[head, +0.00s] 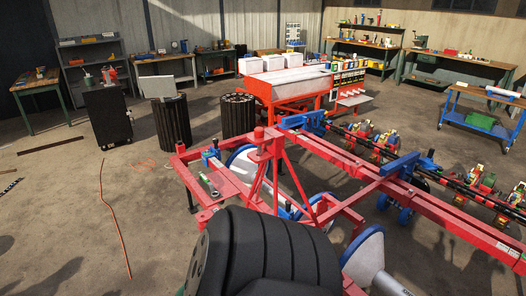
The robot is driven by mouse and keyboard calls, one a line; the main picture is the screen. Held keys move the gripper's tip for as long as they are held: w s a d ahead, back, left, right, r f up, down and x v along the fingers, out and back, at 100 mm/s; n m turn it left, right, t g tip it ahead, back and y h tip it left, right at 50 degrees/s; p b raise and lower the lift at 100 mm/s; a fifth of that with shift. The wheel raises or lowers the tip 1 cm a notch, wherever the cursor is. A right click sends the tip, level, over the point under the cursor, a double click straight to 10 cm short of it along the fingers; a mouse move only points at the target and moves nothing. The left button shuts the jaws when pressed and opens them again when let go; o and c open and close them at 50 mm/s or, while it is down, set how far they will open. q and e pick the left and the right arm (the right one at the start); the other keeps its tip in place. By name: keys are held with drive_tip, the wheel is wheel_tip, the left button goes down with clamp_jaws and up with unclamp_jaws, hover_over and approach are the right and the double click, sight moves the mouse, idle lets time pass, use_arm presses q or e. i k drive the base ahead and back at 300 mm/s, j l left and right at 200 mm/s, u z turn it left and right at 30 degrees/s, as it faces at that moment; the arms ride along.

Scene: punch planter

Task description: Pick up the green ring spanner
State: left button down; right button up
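The green ring spanner (209,186) looks like a small, thin tool lying on a flat red plate (226,184) at the near left end of the red planter frame (350,163). It is small in the head view, so its exact outline is hard to tell. Nothing is holding it. A small blue and dark item (210,155) sits on the same red part, just behind the spanner. Neither of my grippers shows in the head view.
A large black ribbed shape (270,255) fills the bottom centre, close to the spanner's plate. A red hose (113,220) lies on the floor at left. Two black slatted bins (172,122) (237,116) and a dark cabinet (107,116) stand behind. Left floor is mostly open.

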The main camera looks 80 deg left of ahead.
sight(202, 175)
drive_tip(key=u, duration=3.85)
drive_tip(key=i+j+u, duration=0.25)
drive_tip(key=i+u, duration=0.55)
drive_tip(key=i, duration=0.15)
drive_tip(key=i+j+z, duration=0.2)
drive_tip(key=i, duration=0.3)
drive_tip(key=i+z, duration=0.2)
drive_tip(key=i, duration=0.3)
drive_tip(key=i+j+z, duration=0.15)
drive_tip(key=i, duration=0.3)
drive_tip(key=j, duration=0.1)
